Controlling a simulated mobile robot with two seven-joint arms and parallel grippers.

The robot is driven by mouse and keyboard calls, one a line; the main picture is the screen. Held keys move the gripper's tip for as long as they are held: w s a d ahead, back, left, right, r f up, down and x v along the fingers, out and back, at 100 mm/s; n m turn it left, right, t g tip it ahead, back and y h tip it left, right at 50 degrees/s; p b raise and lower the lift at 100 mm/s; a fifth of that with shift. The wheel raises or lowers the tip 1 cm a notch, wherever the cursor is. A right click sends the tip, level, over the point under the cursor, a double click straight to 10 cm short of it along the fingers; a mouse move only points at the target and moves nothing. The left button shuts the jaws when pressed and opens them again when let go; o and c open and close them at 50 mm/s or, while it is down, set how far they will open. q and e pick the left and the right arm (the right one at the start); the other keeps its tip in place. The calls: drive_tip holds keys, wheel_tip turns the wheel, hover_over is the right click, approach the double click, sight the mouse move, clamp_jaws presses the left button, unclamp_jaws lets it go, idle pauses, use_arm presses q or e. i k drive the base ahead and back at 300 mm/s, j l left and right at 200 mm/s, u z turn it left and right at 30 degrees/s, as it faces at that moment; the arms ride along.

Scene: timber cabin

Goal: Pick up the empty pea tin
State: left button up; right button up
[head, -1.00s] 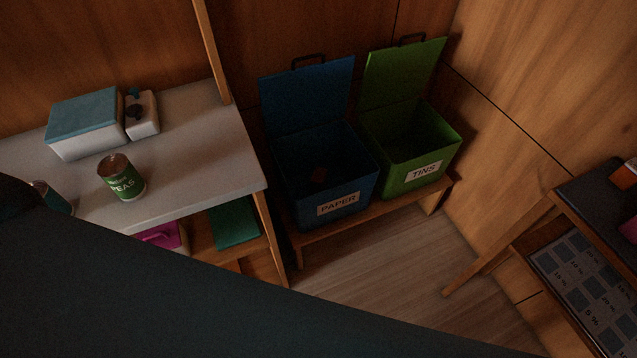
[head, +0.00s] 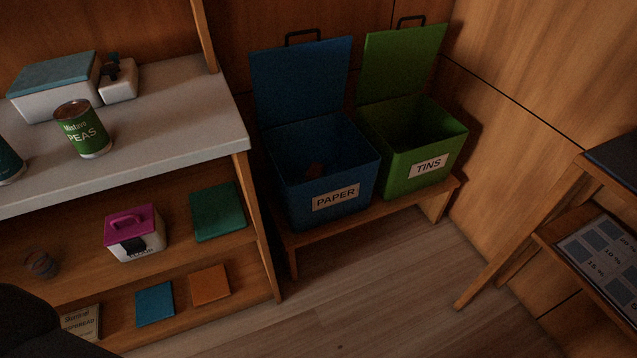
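The pea tin (head: 83,131) stands upright on the grey top of the shelf unit (head: 185,112), at the left of the head view. It has a green label reading PEAS and its top looks open; I cannot see down to its bottom. Neither gripper shows in the head view. A dark rounded shape at the bottom left corner is probably part of my arm, well below the tin in the picture.
A white box with a teal lid (head: 54,91) and a small white device (head: 118,80) stand behind the tin. A dark teal tin (head: 8,163) is cut off at the left edge. Open blue PAPER (head: 330,170) and green TINS (head: 413,150) bins stand right. Floor in front is clear.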

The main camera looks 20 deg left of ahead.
sight(78, 121)
drive_tip(key=u, duration=1.6)
